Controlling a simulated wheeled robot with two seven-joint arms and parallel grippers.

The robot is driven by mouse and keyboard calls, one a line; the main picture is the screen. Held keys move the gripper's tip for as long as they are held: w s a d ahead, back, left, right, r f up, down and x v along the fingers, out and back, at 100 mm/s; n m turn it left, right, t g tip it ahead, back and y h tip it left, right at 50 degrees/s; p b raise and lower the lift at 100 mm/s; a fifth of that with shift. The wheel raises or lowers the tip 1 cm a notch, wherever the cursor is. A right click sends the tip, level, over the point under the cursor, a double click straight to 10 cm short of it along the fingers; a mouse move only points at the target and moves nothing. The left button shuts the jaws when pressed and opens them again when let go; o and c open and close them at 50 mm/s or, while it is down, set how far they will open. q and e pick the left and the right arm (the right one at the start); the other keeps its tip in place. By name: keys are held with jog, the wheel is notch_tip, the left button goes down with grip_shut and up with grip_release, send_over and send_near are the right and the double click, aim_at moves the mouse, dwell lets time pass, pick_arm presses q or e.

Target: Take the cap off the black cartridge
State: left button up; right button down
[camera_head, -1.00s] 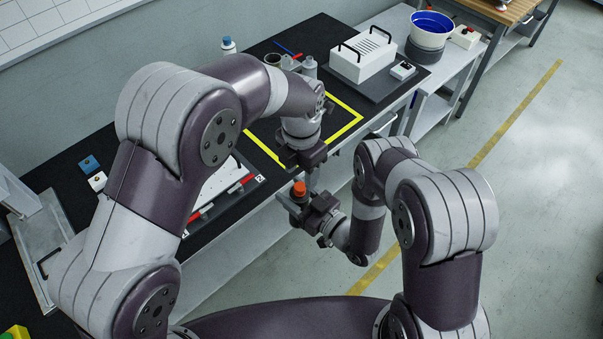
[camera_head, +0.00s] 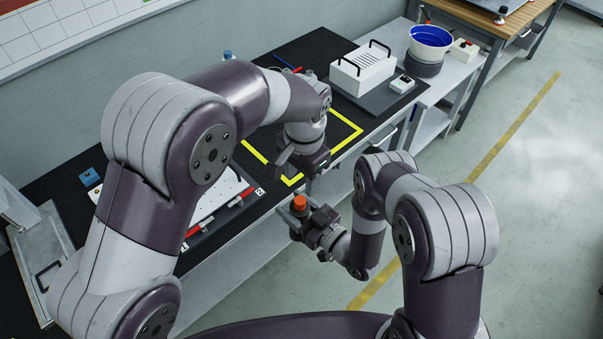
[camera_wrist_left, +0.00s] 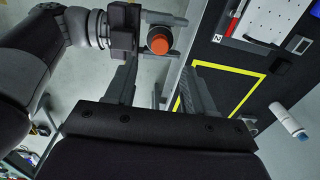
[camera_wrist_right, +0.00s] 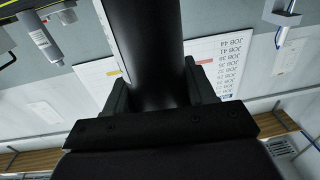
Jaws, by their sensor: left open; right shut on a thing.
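The black cartridge (camera_wrist_right: 145,45) stands in the fingers of my right gripper (camera_wrist_right: 163,90), which is shut on its body. Its orange cap (camera_head: 299,202) is on top in the head view, and it also shows from above in the left wrist view (camera_wrist_left: 159,45). In the head view my right gripper holds the cartridge in front of the bench, over the floor. My left gripper (camera_wrist_left: 160,75) is open and empty above the cap. In the left wrist view the cap appears beyond and between its fingers, apart from them.
The black bench (camera_head: 330,125) with a yellow taped square (camera_head: 350,135) lies behind the grippers. A white panel with red-handled parts (camera_head: 215,195) is at left. A white box (camera_head: 363,68) and a blue-lined bowl (camera_head: 431,40) stand at the back right. Floor at right is clear.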

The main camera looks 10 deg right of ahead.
aim_at(300, 200)
pick_arm(q)
notch_tip(300, 200, down, 8)
jog(key=shift+w+a+r, duration=0.1)
jog(key=shift+a, duration=0.05)
grip_shut()
jog(key=n, duration=0.2)
jog(key=shift+n, duration=0.3)
jog(key=shift+r, duration=0.15)
dwell(0.5)
jog(key=shift+r, duration=0.95)
